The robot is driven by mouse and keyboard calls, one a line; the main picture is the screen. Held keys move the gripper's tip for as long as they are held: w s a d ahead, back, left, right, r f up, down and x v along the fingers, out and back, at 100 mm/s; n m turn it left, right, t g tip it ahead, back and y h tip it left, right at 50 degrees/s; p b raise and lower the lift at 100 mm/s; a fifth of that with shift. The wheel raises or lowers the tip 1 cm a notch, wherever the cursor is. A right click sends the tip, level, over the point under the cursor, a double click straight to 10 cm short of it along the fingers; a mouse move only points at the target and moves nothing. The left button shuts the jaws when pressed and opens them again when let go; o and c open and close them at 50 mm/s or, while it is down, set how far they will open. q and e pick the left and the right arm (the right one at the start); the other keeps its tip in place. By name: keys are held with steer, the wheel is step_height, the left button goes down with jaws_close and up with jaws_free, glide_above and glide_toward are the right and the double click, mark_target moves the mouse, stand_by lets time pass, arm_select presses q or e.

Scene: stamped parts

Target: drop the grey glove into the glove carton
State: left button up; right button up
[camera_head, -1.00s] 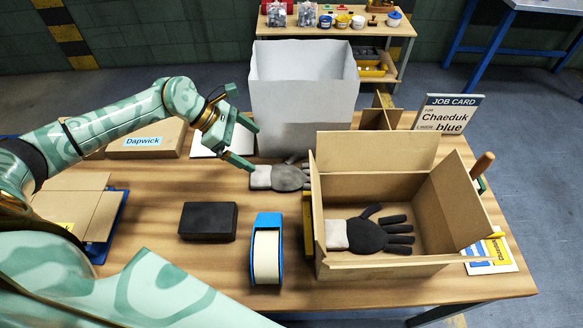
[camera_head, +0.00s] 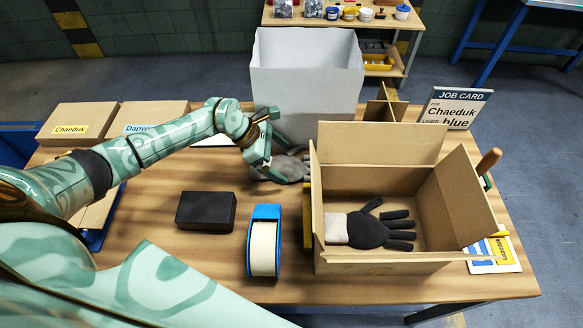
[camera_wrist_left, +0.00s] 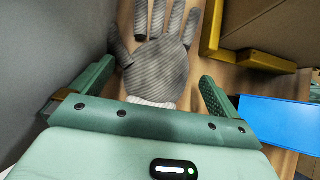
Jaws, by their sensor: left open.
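The grey glove (camera_head: 285,168) lies flat on the table, between the tall white bin and the open cardboard carton (camera_head: 340,268). In the left wrist view the glove (camera_wrist_left: 160,70) lies palm and fingers in sight, its white cuff partly hidden by my gripper. A black glove with a pale cuff (camera_head: 370,231) lies inside the carton. My left gripper (camera_head: 266,163) is open and low at the glove, covering part of it. In the left wrist view its fingers (camera_wrist_left: 155,88) stand apart on either side of the glove's lower part. My right gripper is out of view.
The tall white bin (camera_head: 305,90) stands close behind the glove. A black block (camera_head: 206,211) and a blue tape dispenser (camera_head: 264,245) stand in front. Closed boxes (camera_head: 80,120) are at the left; a job card (camera_head: 455,108) stands at the back right.

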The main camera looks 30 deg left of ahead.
mark_target(290, 165)
arm_select(q)
steer(key=x, duration=0.3)
steer(key=shift+w+d, duration=0.1)
steer(key=shift+w+f, duration=0.1)
steer(key=c, duration=0.8)
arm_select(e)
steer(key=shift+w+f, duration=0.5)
arm_select(q)
steer(key=shift+r, duration=0.2)
steer(key=shift+c, duration=0.2)
